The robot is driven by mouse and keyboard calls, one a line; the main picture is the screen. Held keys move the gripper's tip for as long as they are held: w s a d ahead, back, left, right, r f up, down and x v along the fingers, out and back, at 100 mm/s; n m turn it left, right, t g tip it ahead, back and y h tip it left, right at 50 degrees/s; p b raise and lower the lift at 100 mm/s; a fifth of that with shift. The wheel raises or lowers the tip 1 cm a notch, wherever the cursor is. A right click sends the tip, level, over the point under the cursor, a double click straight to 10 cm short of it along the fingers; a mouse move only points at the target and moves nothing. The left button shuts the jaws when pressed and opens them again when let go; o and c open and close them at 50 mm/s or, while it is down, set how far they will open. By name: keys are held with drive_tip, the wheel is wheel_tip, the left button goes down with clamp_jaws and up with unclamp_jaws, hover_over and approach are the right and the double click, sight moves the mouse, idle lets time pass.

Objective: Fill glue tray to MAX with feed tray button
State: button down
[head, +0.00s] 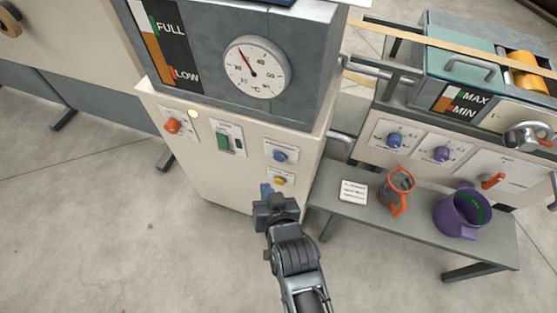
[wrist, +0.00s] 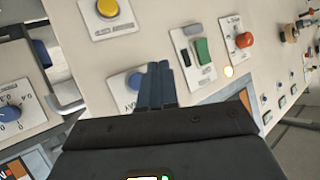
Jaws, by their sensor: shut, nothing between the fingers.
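The glue tray machine (head: 470,70) stands at the right in the head view. Its MAX/MIN gauge (head: 460,101) shows an orange column with white above; the exact level is too small to read. The cabinet panel (head: 230,170) carries a blue button (head: 280,156) above a yellow button (head: 278,181); their labels are unreadable. My gripper (head: 266,189) is shut and empty, just below the yellow button in the head view. In the wrist view, its blue fingers (wrist: 160,86) partly cover the blue button (wrist: 136,80), and the yellow button (wrist: 107,8) is above. Contact cannot be told.
The cabinet also holds an orange knob (head: 173,126) and a green switch (head: 223,142). A dial thermometer (head: 257,68) and FULL/LOW gauge (head: 162,40) sit above. Floor at left is clear.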

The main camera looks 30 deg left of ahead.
sight(279, 157)
drive_tip(key=shift+w+a+b, duration=0.25)
drive_tip(key=shift+w+b, duration=0.3)
drive_tip(key=shift+w, duration=0.4)
drive_tip(key=shift+w+a+b, duration=0.2)
drive_tip(key=shift+w+b, duration=0.35)
drive_tip(key=shift+w, duration=0.45)
drive_tip(key=shift+w+a+b, duration=0.25)
drive_tip(key=shift+w+b, duration=0.3)
drive_tip(key=shift+w, duration=0.4)
drive_tip(key=shift+w+a, duration=0.1)
drive_tip(key=shift+w, duration=0.3)
drive_tip(key=shift+w+a+b, duration=0.1)
drive_tip(key=shift+w+b, duration=0.3)
drive_tip(key=shift+b, duration=0.1)
idle(4.2)
